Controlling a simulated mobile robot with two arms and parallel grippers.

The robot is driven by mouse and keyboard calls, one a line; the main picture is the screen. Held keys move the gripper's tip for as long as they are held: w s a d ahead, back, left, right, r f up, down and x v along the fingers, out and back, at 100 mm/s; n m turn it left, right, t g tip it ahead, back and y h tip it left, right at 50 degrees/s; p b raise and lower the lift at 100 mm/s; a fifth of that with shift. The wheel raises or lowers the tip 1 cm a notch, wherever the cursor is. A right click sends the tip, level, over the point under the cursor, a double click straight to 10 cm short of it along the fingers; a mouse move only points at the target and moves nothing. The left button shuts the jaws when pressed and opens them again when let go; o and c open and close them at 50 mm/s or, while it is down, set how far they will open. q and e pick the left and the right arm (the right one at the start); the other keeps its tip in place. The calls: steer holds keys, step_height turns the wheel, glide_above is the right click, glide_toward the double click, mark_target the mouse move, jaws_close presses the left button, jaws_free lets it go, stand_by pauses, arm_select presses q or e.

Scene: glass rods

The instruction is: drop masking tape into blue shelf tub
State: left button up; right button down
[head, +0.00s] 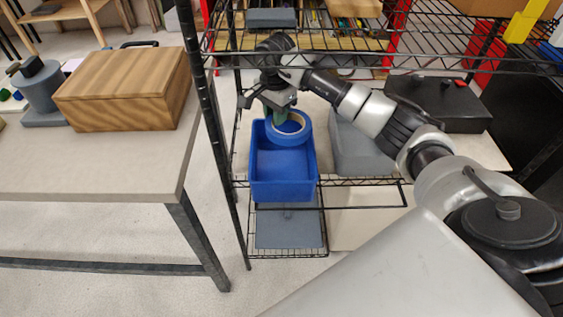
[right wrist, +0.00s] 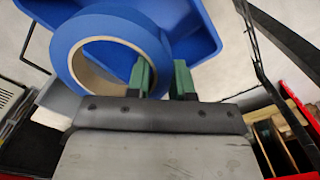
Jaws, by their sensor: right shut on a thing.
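The masking tape is a blue roll (head: 306,127) with a pale inner core. My right gripper (head: 277,112) is shut on the roll's wall and holds it over the blue tub (head: 284,191). In the right wrist view the green fingers (right wrist: 162,78) pinch one side of the roll (right wrist: 62,55), one finger inside the ring. The tub (right wrist: 197,32) shows behind the roll there. The tub's visible floor looks empty. The roll's exact height above the tub is hard to tell. My left gripper is not in view.
The tub stands on a black wire shelf (head: 357,182); another wire shelf (head: 420,62) is above my right gripper. A grey bin (head: 358,150) stands right of the tub. A table (head: 85,172) with a wooden box (head: 125,88) is at the left.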

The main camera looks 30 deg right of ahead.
step_height(320, 180, down, 5)
steer(key=b, duration=0.3)
steer(key=shift+s+f, duration=0.1)
steer(key=shift+f, duration=0.05)
steer(key=c, duration=0.9)
jaws_free()
